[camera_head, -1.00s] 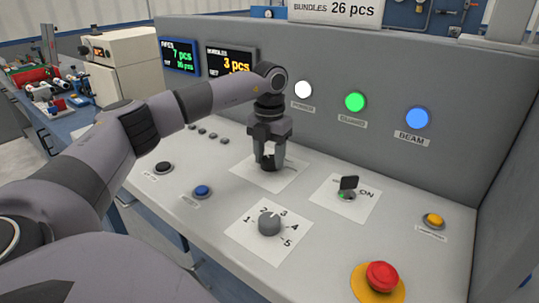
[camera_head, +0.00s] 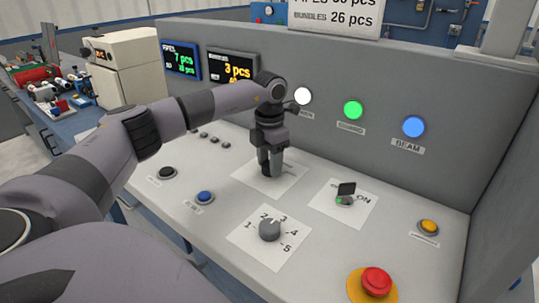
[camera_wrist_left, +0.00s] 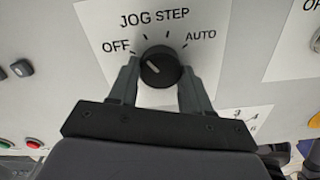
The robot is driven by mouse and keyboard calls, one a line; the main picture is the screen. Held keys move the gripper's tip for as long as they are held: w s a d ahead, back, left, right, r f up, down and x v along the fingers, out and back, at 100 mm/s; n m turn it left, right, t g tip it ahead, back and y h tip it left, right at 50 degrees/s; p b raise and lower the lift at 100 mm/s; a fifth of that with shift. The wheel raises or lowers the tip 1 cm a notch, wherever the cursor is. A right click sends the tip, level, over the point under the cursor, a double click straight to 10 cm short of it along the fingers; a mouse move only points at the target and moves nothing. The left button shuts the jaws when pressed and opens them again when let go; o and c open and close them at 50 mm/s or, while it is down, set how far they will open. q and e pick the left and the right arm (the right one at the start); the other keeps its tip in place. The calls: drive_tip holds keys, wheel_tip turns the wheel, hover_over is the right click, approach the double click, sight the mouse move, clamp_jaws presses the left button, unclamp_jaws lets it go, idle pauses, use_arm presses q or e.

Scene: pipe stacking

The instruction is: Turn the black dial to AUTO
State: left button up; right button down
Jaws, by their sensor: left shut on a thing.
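The black dial (camera_wrist_left: 161,66) sits on a white label (camera_wrist_left: 110,20) marked OFF, JOG, STEP and AUTO. In the left wrist view its short white mark lies on the left part of the knob and points up-left, toward the OFF side. My left gripper (camera_head: 269,168) reaches down onto the dial on the console. In the left wrist view the fingers of my left gripper (camera_wrist_left: 160,78) are closed on the dial's two sides. In the head view the fingers mostly hide the dial. My right gripper is not in view.
A grey numbered knob (camera_head: 270,229) stands in front of the dial. An ON key switch (camera_head: 345,194) is to its right. A red emergency button (camera_head: 376,281) and a yellow button (camera_head: 428,227) are further right. Blue (camera_head: 204,198) and black (camera_head: 167,173) buttons lie left.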

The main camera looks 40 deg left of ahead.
use_arm(q)
drive_tip(key=m, duration=0.1)
drive_tip(key=m+p, duration=0.1)
drive_tip(key=m, duration=0.1)
drive_tip(key=shift+r+m, duration=0.2)
drive_tip(key=shift+m, duration=0.1)
drive_tip(key=m+p, duration=0.1)
drive_tip(key=m, duration=0.3)
drive_tip(key=shift+w+a+m, duration=0.1)
drive_tip(key=shift+w+m, duration=0.05)
drive_tip(key=shift+m, duration=0.15)
drive_tip(key=m, duration=0.5)
drive_tip(key=shift+f+p, duration=0.1)
drive_tip(key=shift+p, duration=0.25)
drive_tip(key=m, duration=0.5)
drive_tip(key=shift+w, duration=0.1)
drive_tip(key=shift+m, duration=0.3)
drive_tip(key=o, duration=1.1)
drive_tip(key=shift+c, duration=0.2)
